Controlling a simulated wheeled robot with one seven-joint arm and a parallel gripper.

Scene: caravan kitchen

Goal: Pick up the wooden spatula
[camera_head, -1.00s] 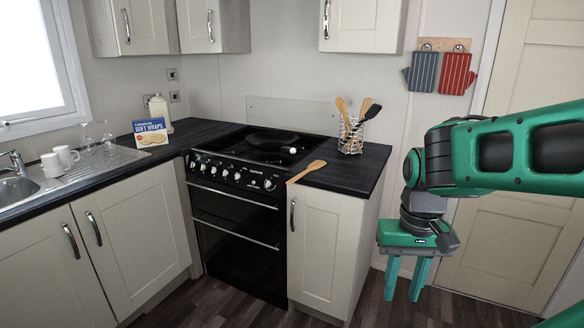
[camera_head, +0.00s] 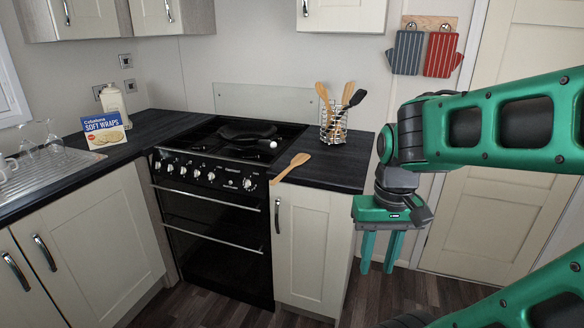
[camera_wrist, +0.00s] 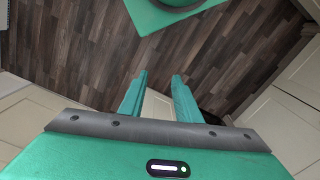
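A wooden spatula (camera_head: 292,167) lies on the dark counter to the right of the stove, its handle end pointing to the front left edge of the counter. My gripper (camera_head: 376,270) hangs pointing down, to the right of the counter and lower than its top, apart from the spatula. In the wrist view, the two green fingers (camera_wrist: 158,84) stand apart with nothing between them. The spatula does not show in the wrist view.
A wire holder (camera_head: 335,127) with several utensils stands behind the spatula on the counter. The black stove (camera_head: 215,185) with a pan (camera_head: 245,131) is to the left. A Soft Wraps box (camera_head: 105,131) is farther left. Wood floor (camera_wrist: 85,50) lies below my gripper.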

